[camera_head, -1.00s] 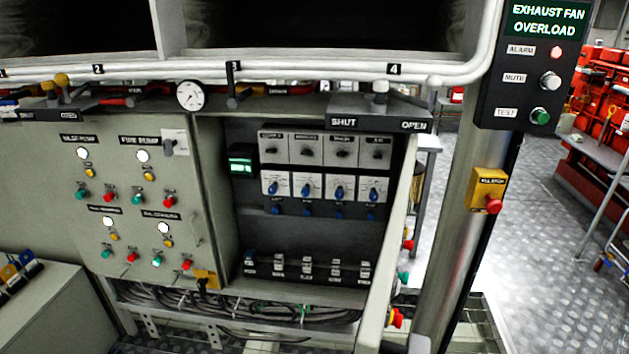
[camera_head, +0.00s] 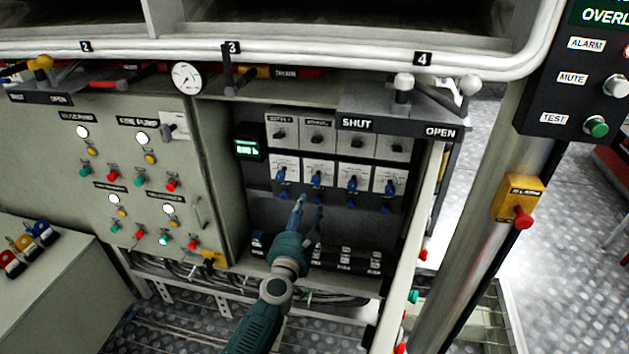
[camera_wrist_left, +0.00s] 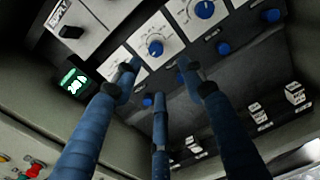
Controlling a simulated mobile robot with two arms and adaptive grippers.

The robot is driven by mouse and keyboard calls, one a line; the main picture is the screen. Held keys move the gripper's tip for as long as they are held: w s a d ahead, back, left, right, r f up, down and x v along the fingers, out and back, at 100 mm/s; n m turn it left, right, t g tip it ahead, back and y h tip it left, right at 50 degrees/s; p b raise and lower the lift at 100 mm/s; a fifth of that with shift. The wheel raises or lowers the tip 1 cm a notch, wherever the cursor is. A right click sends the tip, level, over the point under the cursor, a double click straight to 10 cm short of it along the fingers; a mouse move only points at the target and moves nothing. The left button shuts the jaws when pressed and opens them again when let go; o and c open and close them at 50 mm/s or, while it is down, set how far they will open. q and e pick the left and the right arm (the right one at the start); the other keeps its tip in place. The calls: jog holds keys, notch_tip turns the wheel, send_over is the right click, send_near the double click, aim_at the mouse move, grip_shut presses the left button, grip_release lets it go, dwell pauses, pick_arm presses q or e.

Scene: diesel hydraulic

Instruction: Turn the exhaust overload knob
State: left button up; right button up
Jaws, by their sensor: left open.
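A black panel lettered "OVERL" (camera_head: 570,90), with the rest of the lettering cut off, stands at the upper right of the head view. It bears a white MUTE knob (camera_head: 617,87) and a green TEST knob (camera_head: 597,126). The open cabinet holds a row of blue knobs on white plates, such as this blue knob (camera_head: 353,185). I cannot tell which is the exhaust overload knob. My left gripper (camera_head: 308,207) is open, in front of the cabinet's left knobs. In the wrist view, its blue fingers spread just below a blue knob (camera_wrist_left: 155,47); contact is unclear. My right gripper is not in view.
A cabinet door (camera_head: 408,230) stands open on the right, with a metal post beyond it. A yellow box with a red button (camera_head: 523,217) is on the post. A lever (camera_head: 440,98) and pipes run above the cabinet. A switch panel (camera_head: 140,190) is at left.

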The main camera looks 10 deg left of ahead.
aim_at(315, 182)
pick_arm(q)
jog(key=shift+n, duration=0.3)
jog(key=w+b, duration=0.1)
jog(key=w, duration=0.2)
jog(key=w+b, duration=0.1)
jog(key=w, duration=0.2)
jog(key=w+b, duration=0.1)
jog(key=w, duration=0.2)
jog(key=shift+w+r+b, duration=0.3)
jog(key=shift+w+r, duration=0.2)
jog(key=shift+w, duration=0.55)
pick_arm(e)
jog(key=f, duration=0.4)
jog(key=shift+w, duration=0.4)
pick_arm(q)
jog(key=shift+c, duration=0.2)
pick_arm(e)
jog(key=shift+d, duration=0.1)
pick_arm(q)
grip_shut()
